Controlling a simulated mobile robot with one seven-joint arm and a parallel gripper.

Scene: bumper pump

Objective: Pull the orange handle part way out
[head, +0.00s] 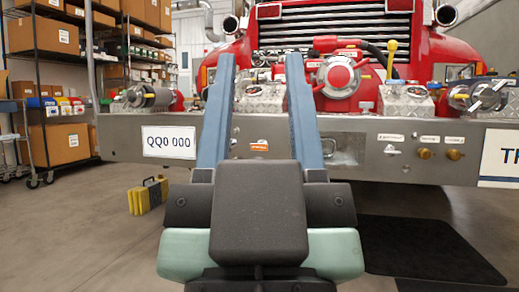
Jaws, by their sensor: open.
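A small orange piece (259,146) shows on the front face of the grey metal bumper (380,172), near the middle of the head view. It looks like the orange handle, but it is too small to tell its shape or how far out it sits. My gripper (260,62) has two long blue fingers, spread apart and pointing toward the truck. In the picture the orange piece appears between them. I see nothing held between the fingers. The dark block of my wrist covers part of the bumper's lower edge below the orange piece.
A red fire truck (470,55) stands behind the bumper. A yellow lever (391,56) and a round red-and-metal valve (338,77) stand above the bumper. Yellow wheel chocks (147,196) lie on the floor at left. Shelves with boxes (54,38) stand far left; a dark mat (425,245) lies at right.

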